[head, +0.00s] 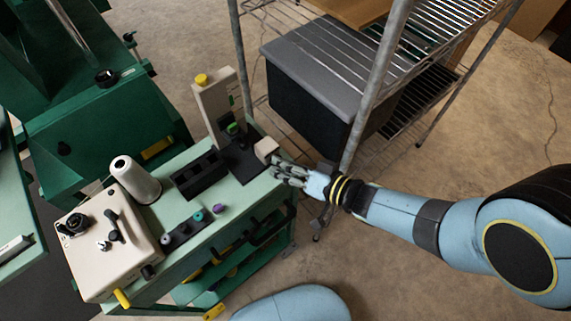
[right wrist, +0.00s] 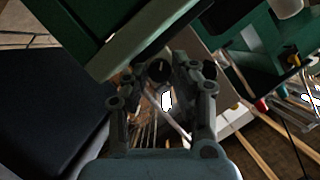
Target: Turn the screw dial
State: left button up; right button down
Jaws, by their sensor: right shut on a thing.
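A dark round dial (right wrist: 158,70) with a pale line on its face shows between the fingers in the right wrist view. My right gripper (head: 281,170) is at the right end of the green bench, beside a small beige block (head: 266,149). In the right wrist view the gripper (right wrist: 161,82) has a finger on either side of the dial and is shut on it. In the head view the dial is hidden behind the fingers. My left gripper is not in view.
The green bench (head: 232,224) holds a beige post (head: 214,103) with a yellow knob, a white cone (head: 134,178), a black slotted block (head: 199,175) and a beige control box (head: 104,238). A wire rack (head: 386,60) with a grey-lidded bin (head: 318,62) stands close behind my right arm.

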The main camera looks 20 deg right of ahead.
jog(key=c, duration=1.4)
grip_release()
jog(key=shift+o, duration=0.2)
jog(key=v, duration=1.2)
jog(key=shift+f, duration=0.2)
